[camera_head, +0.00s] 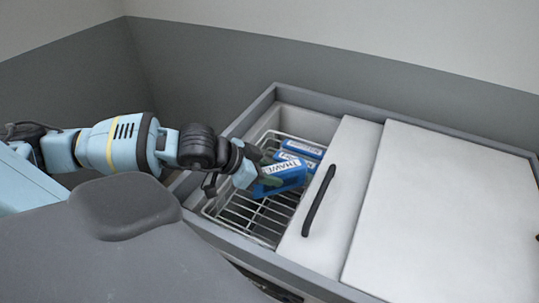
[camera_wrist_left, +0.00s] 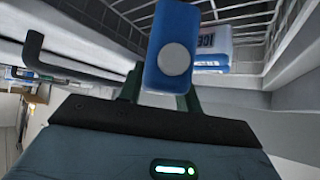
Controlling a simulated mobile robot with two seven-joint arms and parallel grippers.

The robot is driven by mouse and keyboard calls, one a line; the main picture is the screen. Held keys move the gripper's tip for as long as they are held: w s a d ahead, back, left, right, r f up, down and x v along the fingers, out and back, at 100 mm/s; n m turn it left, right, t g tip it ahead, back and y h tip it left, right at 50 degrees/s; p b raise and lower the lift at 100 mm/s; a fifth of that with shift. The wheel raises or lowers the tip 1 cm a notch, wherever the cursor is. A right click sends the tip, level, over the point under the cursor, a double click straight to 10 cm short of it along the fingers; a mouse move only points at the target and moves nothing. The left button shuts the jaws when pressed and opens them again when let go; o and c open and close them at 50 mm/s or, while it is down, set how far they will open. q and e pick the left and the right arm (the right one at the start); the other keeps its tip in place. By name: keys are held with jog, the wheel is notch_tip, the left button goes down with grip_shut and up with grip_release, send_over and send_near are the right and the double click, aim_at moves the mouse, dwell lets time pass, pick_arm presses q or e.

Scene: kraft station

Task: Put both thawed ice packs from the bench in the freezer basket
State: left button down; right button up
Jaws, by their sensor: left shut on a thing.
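My left gripper (camera_head: 259,174) is shut on a blue ice pack (camera_head: 285,179) with a white label partly reading "THAWED". It holds the pack tilted, over or within the wire freezer basket (camera_head: 255,222). In the left wrist view, the held pack (camera_wrist_left: 172,45) shows a round pale spot, between the fingers (camera_wrist_left: 182,100). Beyond it, other blue and white packs (camera_head: 303,148) lie at the back of the basket. One pack in the left wrist view (camera_wrist_left: 212,42) has a label reading "ICE". Whether the held pack touches the basket or other packs cannot be told. My right gripper is out of view.
The freezer's left part is open, with a grey rim (camera_head: 250,112) around it. A white sliding lid (camera_head: 345,170) with a black handle (camera_head: 319,200) stands just right of the opening. Another white lid (camera_head: 440,210) covers the right. The basket's front part is empty.

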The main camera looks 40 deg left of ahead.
aim_at(269, 195)
pick_arm(q)
jog(key=shift+s+d+m, duration=0.15)
jog(key=shift+d+m, duration=0.05)
jog(key=shift+m, duration=0.1)
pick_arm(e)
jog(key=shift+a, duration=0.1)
